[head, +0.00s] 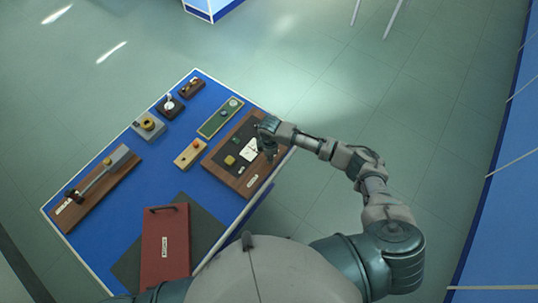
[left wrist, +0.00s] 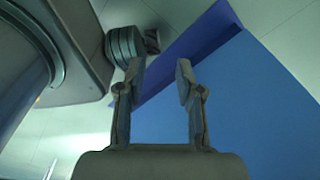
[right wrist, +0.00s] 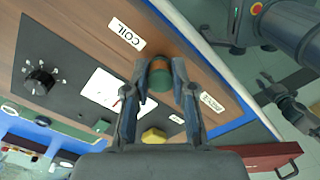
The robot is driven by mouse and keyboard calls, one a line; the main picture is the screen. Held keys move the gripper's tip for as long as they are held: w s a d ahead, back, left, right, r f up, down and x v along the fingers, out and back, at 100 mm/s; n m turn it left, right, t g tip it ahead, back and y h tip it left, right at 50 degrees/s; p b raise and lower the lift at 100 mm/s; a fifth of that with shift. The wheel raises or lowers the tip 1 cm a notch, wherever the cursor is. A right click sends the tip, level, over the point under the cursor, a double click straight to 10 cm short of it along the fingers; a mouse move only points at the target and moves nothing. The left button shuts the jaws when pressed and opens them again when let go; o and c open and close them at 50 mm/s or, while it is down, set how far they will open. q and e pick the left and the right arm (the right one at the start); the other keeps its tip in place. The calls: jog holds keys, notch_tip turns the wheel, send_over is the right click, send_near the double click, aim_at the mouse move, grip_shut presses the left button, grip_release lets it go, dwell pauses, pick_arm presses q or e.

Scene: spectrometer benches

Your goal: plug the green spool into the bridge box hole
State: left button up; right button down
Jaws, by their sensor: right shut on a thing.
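My right gripper (head: 267,148) is over the right side of a wood-framed dark panel (head: 238,182), probably the bridge box. In the right wrist view the right gripper (right wrist: 160,80) is shut on the green spool (right wrist: 160,82), which has a copper-brown end. The spool is between the fingertips, close to the panel's wooden border, between a COIL label (right wrist: 126,34) and another label (right wrist: 211,102). The hole is hidden, and I cannot tell whether the spool touches the panel. My left gripper (left wrist: 159,68) is open and empty, seen only in the left wrist view.
The panel carries a white meter (right wrist: 107,88), a black knob (right wrist: 39,79) and a yellow block (right wrist: 153,136). A red case (head: 166,246) lies at the bench's near side. Several small instruments stand farther back. Blue bench top (head: 155,180) is free in the middle.

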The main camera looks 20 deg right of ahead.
jog(key=shift+d+f, duration=0.1)
jog(key=shift+f, duration=0.05)
pick_arm(q)
jog(key=shift+d, duration=0.6)
jog(key=shift+a, duration=0.1)
pick_arm(e)
jog(key=shift+a, duration=0.2)
jog(key=c, duration=1)
grip_release()
jog(key=shift+a, duration=0.15)
jog(key=shift+c, duration=0.2)
pick_arm(q)
jog(key=shift+a, duration=0.3)
jog(key=shift+d, duration=0.15)
pick_arm(e)
jog(key=shift+d, duration=0.25)
jog(key=o, duration=0.6)
jog(key=shift+c, duration=0.2)
